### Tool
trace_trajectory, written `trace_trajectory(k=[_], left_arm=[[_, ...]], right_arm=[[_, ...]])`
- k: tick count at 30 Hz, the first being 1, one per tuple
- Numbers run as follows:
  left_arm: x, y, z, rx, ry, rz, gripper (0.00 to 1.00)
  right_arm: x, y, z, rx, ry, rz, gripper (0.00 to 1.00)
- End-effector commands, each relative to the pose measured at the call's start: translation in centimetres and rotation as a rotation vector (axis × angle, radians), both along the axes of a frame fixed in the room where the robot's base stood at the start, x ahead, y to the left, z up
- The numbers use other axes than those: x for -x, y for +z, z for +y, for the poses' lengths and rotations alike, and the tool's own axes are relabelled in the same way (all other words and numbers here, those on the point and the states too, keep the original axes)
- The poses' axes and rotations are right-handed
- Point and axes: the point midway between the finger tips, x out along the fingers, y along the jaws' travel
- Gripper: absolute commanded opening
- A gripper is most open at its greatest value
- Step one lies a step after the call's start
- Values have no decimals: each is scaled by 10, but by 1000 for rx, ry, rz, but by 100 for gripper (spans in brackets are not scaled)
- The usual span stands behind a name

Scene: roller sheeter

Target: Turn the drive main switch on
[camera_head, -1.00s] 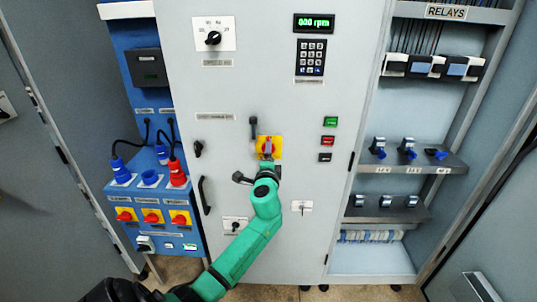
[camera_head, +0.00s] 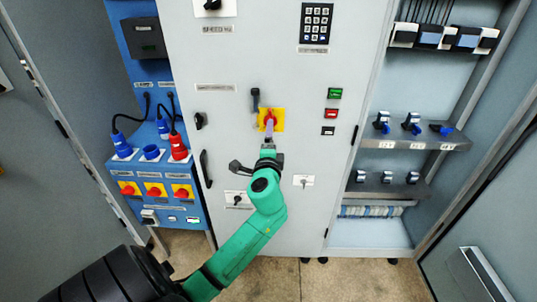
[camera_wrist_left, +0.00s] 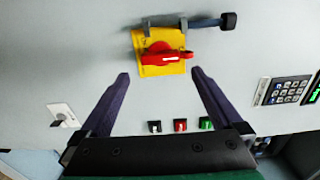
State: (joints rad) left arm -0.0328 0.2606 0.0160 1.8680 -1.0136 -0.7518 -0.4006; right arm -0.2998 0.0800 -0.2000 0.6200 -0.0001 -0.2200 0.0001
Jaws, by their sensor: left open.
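The main switch is a red rotary handle on a yellow plate (camera_head: 278,117) in the middle of the grey cabinet door. In the left wrist view the yellow plate (camera_wrist_left: 148,70) and red handle (camera_wrist_left: 166,57) show clearly, the handle lying across the picture. In the head view the handle looks upright, partly covered by the fingers. My left gripper (camera_head: 268,132) is just in front of and below the switch. In the left wrist view its jaws (camera_wrist_left: 160,73) are open and empty, one on each side of the plate's lower edge. My right gripper is not seen.
A grey lever with a black end (camera_head: 255,98) sits beside the plate. Green (camera_head: 335,93), red (camera_head: 332,113) and black (camera_head: 328,130) buttons are to the right. A keypad (camera_head: 316,22) is above. A blue panel with plugs (camera_head: 152,152) stands left, open relay shelves (camera_head: 440,138) right.

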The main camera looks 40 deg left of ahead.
Motion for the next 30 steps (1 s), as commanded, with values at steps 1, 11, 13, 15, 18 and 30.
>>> trace_trajectory(k=[1,11,13,15,18,30], left_arm=[[13,-5,-10,3,-2,1,100],[58,-2,-44,0,1,2,100],[59,-1,-45,0,1,2,100],[59,-1,-45,0,2,1,100],[59,0,-44,-1,1,2,100],[59,0,-44,-1,1,2,100]], right_arm=[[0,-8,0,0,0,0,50],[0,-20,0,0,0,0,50],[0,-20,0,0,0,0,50],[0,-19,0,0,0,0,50],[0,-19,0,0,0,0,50],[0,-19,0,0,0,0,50]])
